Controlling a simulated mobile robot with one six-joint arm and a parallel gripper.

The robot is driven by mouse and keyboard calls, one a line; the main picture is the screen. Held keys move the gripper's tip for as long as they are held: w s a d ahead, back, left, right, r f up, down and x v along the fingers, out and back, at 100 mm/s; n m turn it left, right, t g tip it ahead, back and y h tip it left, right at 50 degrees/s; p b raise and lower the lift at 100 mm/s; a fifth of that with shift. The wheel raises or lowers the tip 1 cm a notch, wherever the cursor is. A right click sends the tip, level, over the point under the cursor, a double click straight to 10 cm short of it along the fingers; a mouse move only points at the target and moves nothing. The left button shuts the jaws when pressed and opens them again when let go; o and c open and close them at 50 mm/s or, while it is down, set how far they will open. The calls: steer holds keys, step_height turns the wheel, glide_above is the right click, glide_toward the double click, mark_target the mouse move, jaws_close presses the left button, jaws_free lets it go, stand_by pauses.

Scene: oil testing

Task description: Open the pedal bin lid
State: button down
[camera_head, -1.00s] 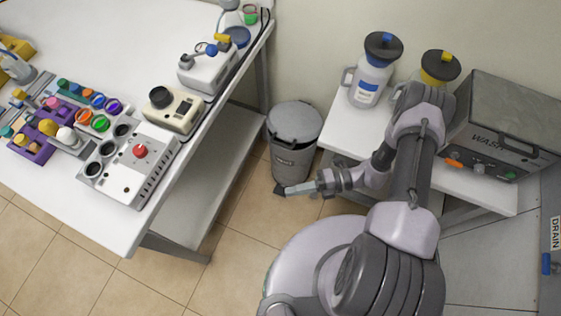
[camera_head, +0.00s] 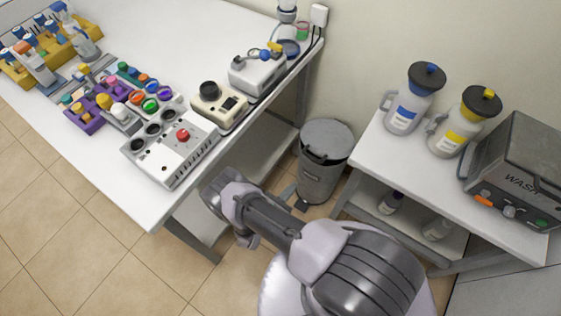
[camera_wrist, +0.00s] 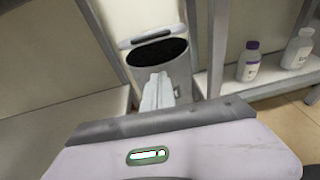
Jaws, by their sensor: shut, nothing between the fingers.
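The grey pedal bin (camera_head: 320,182) stands on the floor between the long table and the wash bench. Its round lid (camera_head: 328,138) is seen from above in the head view, where its tilt is hard to judge. In the wrist view the lid (camera_wrist: 150,36) is raised at the back, above the bin's dark opening (camera_wrist: 160,53). The dark pedal (camera_head: 301,205) is at the bin's front foot; it is hidden in the wrist view. My gripper (camera_wrist: 158,80) is shut and empty, low in front of the bin. Contact with the pedal cannot be told.
The long white table (camera_head: 150,212) with lab devices stands left of the bin. The wash bench (camera_head: 375,140) on the right carries two jugs and the WASH unit (camera_head: 515,165), with small bottles (camera_head: 390,203) on its lower shelf. Tiled floor is open at lower left.

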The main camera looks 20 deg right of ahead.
steer(key=w+d+b, duration=0.2)
steer(key=w+d, duration=0.5)
steer(key=d, duration=0.1)
steer(key=shift+w+d+r+n+t, duration=0.2)
steer(key=shift+d+r+n+t, duration=0.1)
steer(key=shift+r+n, duration=0.15)
steer(key=shift+a, duration=0.1)
